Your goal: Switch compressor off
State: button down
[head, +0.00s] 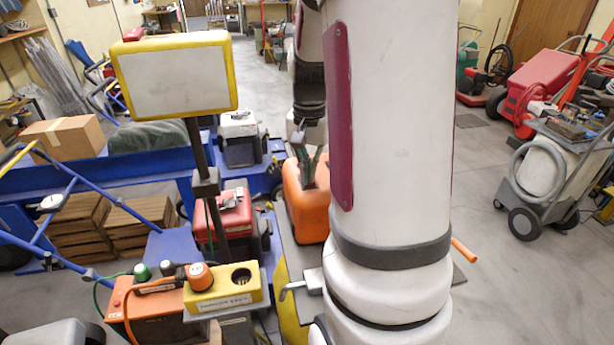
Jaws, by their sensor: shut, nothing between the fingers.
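My gripper (309,172) hangs below my dark wrist in the middle of the view, small and partly covered by my own white arm. It appears shut and empty, at the top of an orange rounded housing (299,207). I cannot tell whether its fingertips touch the housing. My arm hides the housing's right side. I cannot tell for certain which machine is the compressor, and no switch on the housing can be made out.
A yellow-framed panel (178,77) stands on a post at left. A yellow box (226,291) with an orange plug and an orange box (146,309) are in front. A blue cart (110,165) is behind. Red machines (541,88) and a grey cart (541,188) stand right; floor (500,290) there is clear.

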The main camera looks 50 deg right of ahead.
jog(key=shift+r+p, duration=2.25)
jog(key=shift+r, duration=1.2)
jog(key=shift+a+r, duration=0.15)
jog(key=shift+a, duration=0.15)
jog(key=s+a+r+n+t, duration=0.1)
jog(key=s+a+r+n, duration=0.2)
jog(key=a, duration=0.5)
jog(key=a+r+n+t, duration=0.2)
jog(key=a+r+n, duration=0.2)
jog(key=a+r, duration=0.3)
jog(key=s+a+n+t, duration=0.2)
jog(key=s+a+n, duration=0.4)
jog(key=s+a, duration=0.3)
jog(key=shift+a+r, duration=0.2)
jog(key=shift+a, duration=1)
